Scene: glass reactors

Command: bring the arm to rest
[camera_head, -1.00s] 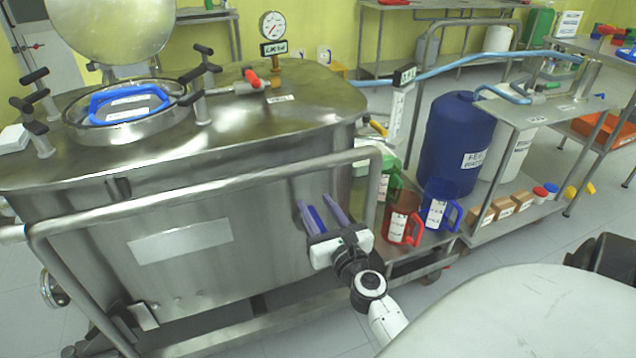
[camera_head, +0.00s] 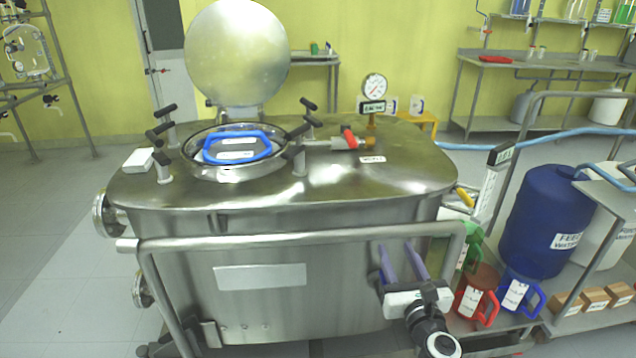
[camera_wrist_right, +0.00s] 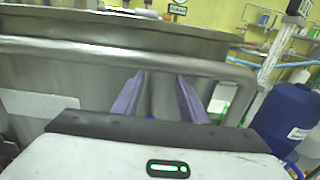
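My right gripper (camera_head: 402,262) is in front of the steel reactor's side wall, near the right end of its front rail. Its two purple fingers are apart with nothing between them. In the right wrist view the fingers (camera_wrist_right: 160,98) point towards the rail and the tank wall, also apart and empty. Whether they touch the rail cannot be told. My left gripper does not show in either view.
The steel reactor (camera_head: 220,285) has an open round lid (camera_head: 236,55) and a blue-handled item (camera_head: 236,148) in its hatch. Red (camera_head: 470,290) and blue (camera_head: 512,290) jugs stand right of my gripper. A blue drum (camera_head: 550,220) is farther right.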

